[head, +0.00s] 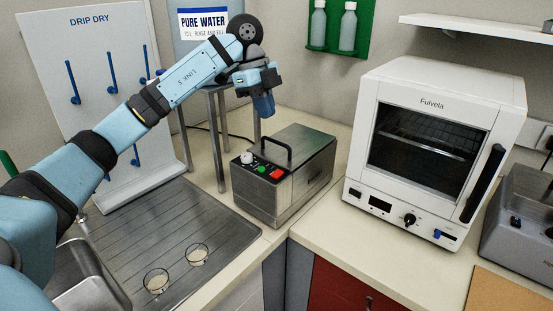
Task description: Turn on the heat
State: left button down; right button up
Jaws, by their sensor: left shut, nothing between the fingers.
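My right gripper is out of view.
A draining board (140,232) with two small glass dishes lies at the lower left, beside a white drip-dry rack (105,55). A pure water tank (183,50) stands on a metal stand behind my left arm. Bench in front of the oven is clear.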

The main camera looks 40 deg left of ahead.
aim_at(280, 171)
pick_arm(q)
jog(key=x, duration=0.8)
jog(key=a+x, duration=0.1)
jog(key=x, duration=0.4)
jog(key=shift+w+f, duration=0.2)
jog(key=shift+f, duration=0.4)
